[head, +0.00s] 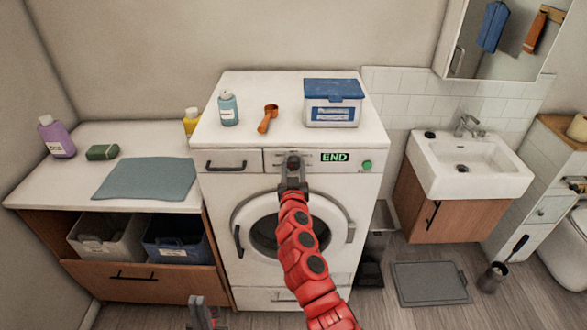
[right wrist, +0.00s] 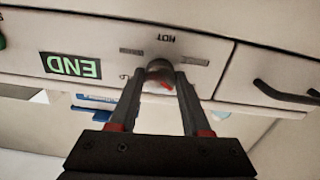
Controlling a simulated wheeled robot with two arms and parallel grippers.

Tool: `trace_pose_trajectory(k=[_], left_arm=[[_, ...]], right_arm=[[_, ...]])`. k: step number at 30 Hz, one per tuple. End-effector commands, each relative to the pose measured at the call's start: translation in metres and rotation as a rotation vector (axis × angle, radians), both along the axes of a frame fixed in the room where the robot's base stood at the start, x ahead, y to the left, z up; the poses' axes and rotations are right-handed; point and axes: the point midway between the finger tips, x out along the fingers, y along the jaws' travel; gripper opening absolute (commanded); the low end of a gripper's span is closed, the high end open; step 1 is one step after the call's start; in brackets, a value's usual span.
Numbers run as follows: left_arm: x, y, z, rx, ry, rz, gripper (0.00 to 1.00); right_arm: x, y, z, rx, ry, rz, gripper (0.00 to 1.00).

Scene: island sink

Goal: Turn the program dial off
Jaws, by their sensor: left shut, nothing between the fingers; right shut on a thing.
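The washing machine (head: 215,200) stands in the middle of the head view. Its program dial (right wrist: 158,68) is a small grey round knob with a red mark on the front panel. In the right wrist view, which is upside down, a "HOT" label and other small markings surround it. My right gripper (head: 292,165) reaches up to the panel; it is shut on the dial, one finger on each side. The gripper largely hides the dial in the head view. A green "END" display (head: 335,157) is lit beside it. My left gripper (head: 201,312) is low at the bottom edge, shut and empty.
A green round button (head: 367,165) sits right of the display. On the machine top stand a blue-lidded box (head: 333,108), an orange scoop (head: 268,118) and a bottle (head: 228,108). A detergent drawer (head: 232,161) is left of the dial. A sink (head: 468,180) stands right.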

Motion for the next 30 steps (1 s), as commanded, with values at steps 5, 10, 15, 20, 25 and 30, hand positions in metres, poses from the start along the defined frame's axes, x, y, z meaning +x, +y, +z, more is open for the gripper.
trace_pose_trajectory(k=[5,10,15,20,25,30], left_arm=[[0.0,0.0,0.0,0.0,0.0,0.0,0.0],[0.0,0.0,-0.001,0.0,0.0,0.0,0.0],[0.0,0.0,-0.003,0.0,0.0,0.0,0.0],[0.0,0.0,-0.007,0.0,0.0,0.0,0.0],[0.0,0.0,-0.011,0.0,0.0,0.0,0.0],[0.0,0.0,-0.014,0.0,0.0,0.0,0.0]], right_arm=[[0.0,0.0,0.0,0.0,0.0,0.0,0.0],[0.0,0.0,0.0,-0.013,0.0,0.0,0.0],[0.0,0.0,0.0,-0.066,-0.001,0.001,0.0],[0.0,0.001,0.0,-0.167,-0.002,0.001,0.0],[0.0,0.001,0.0,-0.315,-0.002,0.001,0.0],[0.0,0.001,0.0,-0.479,-0.002,0.001,0.0]])
